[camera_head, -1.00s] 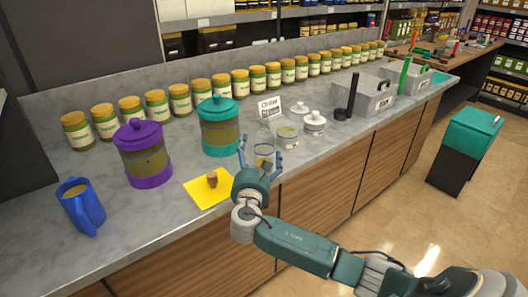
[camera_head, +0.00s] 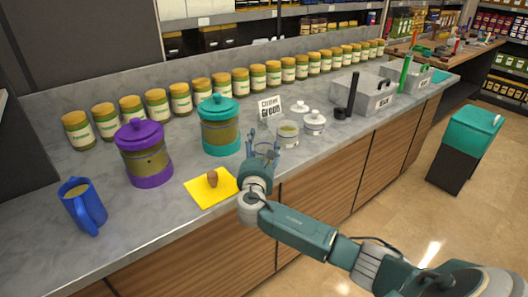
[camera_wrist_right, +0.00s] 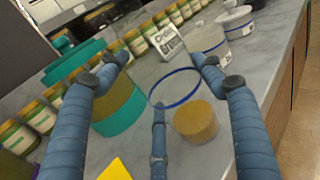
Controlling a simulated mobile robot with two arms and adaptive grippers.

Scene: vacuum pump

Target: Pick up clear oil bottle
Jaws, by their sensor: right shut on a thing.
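The clear oil bottle (camera_wrist_right: 176,92) is a see-through vessel with a blue rim and yellow-brown content at its bottom in the right wrist view. In the head view it (camera_head: 265,150) stands at the counter's front edge, partly hidden by my fingers. My right gripper (camera_head: 264,146) has its blue fingers around the bottle and is shut on it. In the right wrist view, two fingers of my right gripper (camera_wrist_right: 165,75) flank the bottle and a third comes from below. I cannot tell whether the bottle is off the counter. My left gripper is not in view.
A teal-lidded canister (camera_head: 220,130), purple canister (camera_head: 145,160) and blue mug (camera_head: 84,206) stand to the left. A yellow mat (camera_head: 198,195) holds a small brown object. A small glass jar (camera_head: 288,136), white lidded pot (camera_head: 314,123) and sign (camera_head: 268,107) are close by. Several jars line the back.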

